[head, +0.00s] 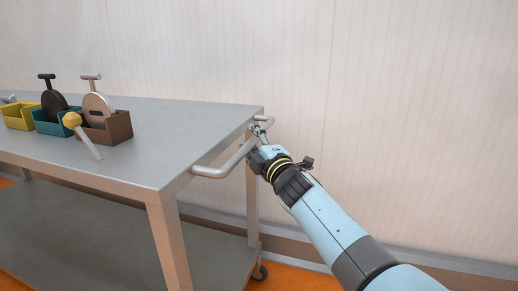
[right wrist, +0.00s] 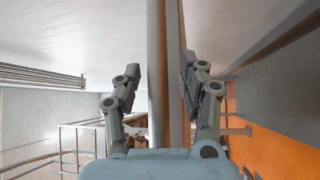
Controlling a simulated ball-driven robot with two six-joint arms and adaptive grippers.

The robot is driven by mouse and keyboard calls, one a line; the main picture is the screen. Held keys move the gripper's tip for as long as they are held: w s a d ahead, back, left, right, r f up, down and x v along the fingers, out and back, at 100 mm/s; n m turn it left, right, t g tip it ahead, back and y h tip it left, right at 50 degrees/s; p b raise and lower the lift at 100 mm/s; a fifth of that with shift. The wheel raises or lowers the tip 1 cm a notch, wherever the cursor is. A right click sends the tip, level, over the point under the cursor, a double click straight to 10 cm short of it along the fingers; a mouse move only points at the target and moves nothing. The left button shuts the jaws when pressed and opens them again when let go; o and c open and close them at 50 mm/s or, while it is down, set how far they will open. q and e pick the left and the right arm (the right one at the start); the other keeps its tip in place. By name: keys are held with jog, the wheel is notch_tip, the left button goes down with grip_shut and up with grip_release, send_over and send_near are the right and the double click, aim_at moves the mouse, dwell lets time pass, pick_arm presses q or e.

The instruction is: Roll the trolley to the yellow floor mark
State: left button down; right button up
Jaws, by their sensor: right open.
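The grey metal trolley (head: 150,120) fills the left of the head view, with a flat top, a lower shelf and a push handle (head: 225,168) at its right end. My right gripper (head: 259,135) is at the far part of this handle. In the right wrist view, my right gripper (right wrist: 160,72) has its fingers spread, with the handle bar (right wrist: 157,40) running between them. The fingers look apart from the bar. The yellow floor mark is not in view. My left gripper is not in view.
Yellow (head: 18,117), teal (head: 45,128) and brown (head: 115,128) bins stand on the trolley top, with handled tools and a yellow-headed item (head: 72,120) around them. A pale wall (head: 400,100) runs close behind the trolley. Orange floor (head: 290,275) shows below; a caster (head: 260,271) rests there.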

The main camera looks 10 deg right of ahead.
jog(key=v, duration=1.1)
jog(key=shift+s, duration=0.3)
jog(key=shift+f, duration=0.2)
jog(key=s+d+f+m+g+h+p, duration=0.1)
jog(key=s+d+f+m+g, duration=0.2)
jog(key=s+f, duration=0.7)
jog(key=s+d+f+m+g+h, duration=0.1)
jog(key=s+d+f+m+g, duration=0.15)
jog(key=s+f, duration=0.75)
jog(key=s+d+f+m+g+h+p, duration=0.1)
jog(key=s+d+f+m+g+h, duration=0.2)
jog(key=f, duration=1.2)
jog(key=s+d+f+m+g, duration=0.2)
jog(key=s+f, duration=0.3)
jog(key=s, duration=0.7)
jog(key=s+d+f+m+g, duration=0.2)
jog(key=s+f+m+g, duration=0.2)
jog(key=s, duration=0.9)
jog(key=s+d+f+m+g, duration=0.2)
jog(key=s+f+m+g, duration=0.2)
jog(key=s, duration=0.8)
jog(key=shift+s+f, duration=0.4)
jog(key=shift+f, duration=0.45)
